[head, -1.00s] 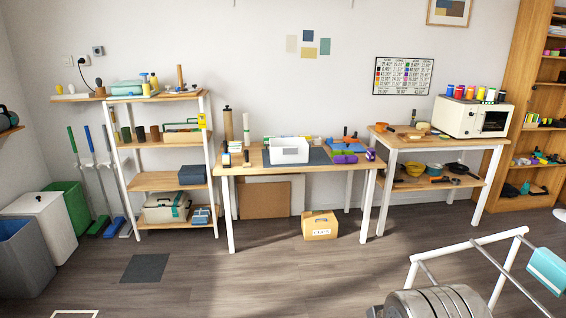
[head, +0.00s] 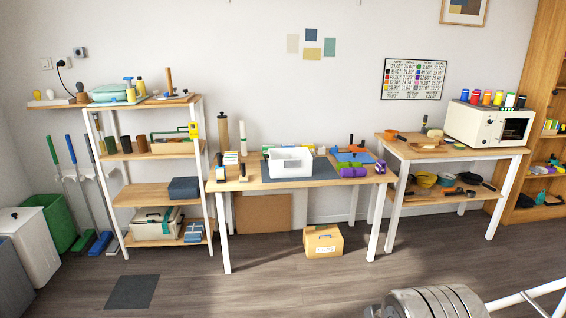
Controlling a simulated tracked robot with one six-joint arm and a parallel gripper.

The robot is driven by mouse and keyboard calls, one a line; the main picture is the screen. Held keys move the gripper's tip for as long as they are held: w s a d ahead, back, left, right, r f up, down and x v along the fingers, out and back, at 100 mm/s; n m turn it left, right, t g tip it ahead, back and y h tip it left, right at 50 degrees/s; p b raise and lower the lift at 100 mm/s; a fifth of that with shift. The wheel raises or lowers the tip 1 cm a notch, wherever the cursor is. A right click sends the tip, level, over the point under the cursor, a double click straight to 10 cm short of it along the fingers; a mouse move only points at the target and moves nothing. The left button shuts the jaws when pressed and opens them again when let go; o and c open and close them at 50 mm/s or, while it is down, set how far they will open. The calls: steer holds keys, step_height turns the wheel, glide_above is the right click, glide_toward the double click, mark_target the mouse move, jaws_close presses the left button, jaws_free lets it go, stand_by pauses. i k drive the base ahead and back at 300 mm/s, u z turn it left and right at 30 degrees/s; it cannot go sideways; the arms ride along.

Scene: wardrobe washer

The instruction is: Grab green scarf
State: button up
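I cannot pick out a green scarf with certainty. A small green item (head: 346,162) lies at the right of the middle workbench (head: 262,184), close to purple rolls (head: 353,172); it is too small to identify. My gripper is not in view.
A shelf unit (head: 152,194) stands left, near a green bin (head: 57,220) and white bin (head: 37,247). A right bench (head: 458,155) holds a white oven (head: 490,123). A cardboard box (head: 323,240) sits on the floor. A white rail (head: 533,292) crosses bottom right.

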mark_target(349, 164)
steer(key=i, duration=3.35)
steer(key=u, duration=1.65)
